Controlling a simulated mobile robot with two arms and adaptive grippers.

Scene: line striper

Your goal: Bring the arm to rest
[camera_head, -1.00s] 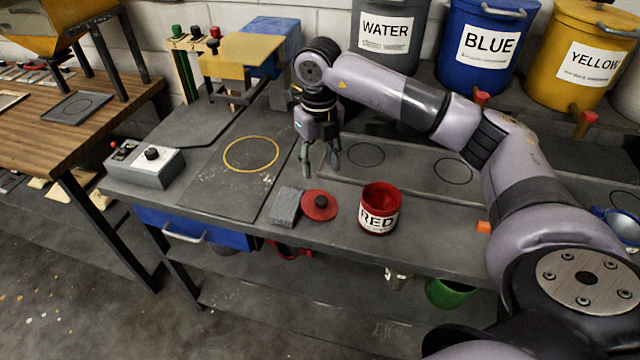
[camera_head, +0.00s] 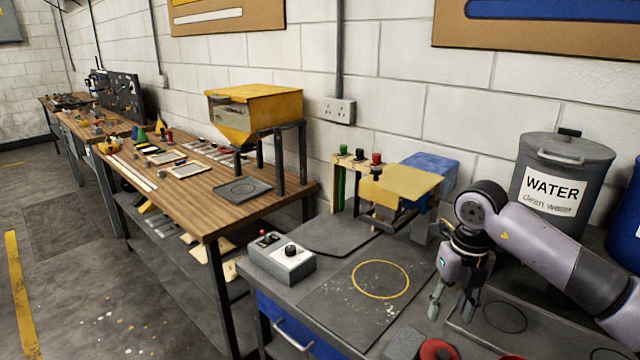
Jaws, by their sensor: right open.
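My right arm (camera_head: 545,245) comes in from the right edge over the grey workbench. My right gripper (camera_head: 452,306) hangs down with its fingers apart and nothing between them. It is just right of the yellow circle (camera_head: 380,279) marked on the dark bench plate. Below it, at the bottom edge, a red lid (camera_head: 437,349) and a grey block (camera_head: 403,343) are partly cut off. My left gripper is out of view.
A grey water drum (camera_head: 560,185) stands behind the arm. A grey control box (camera_head: 282,258) sits at the bench's left end. A wooden table (camera_head: 190,205) with a yellow hopper (camera_head: 254,110) extends left. Open floor lies at far left.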

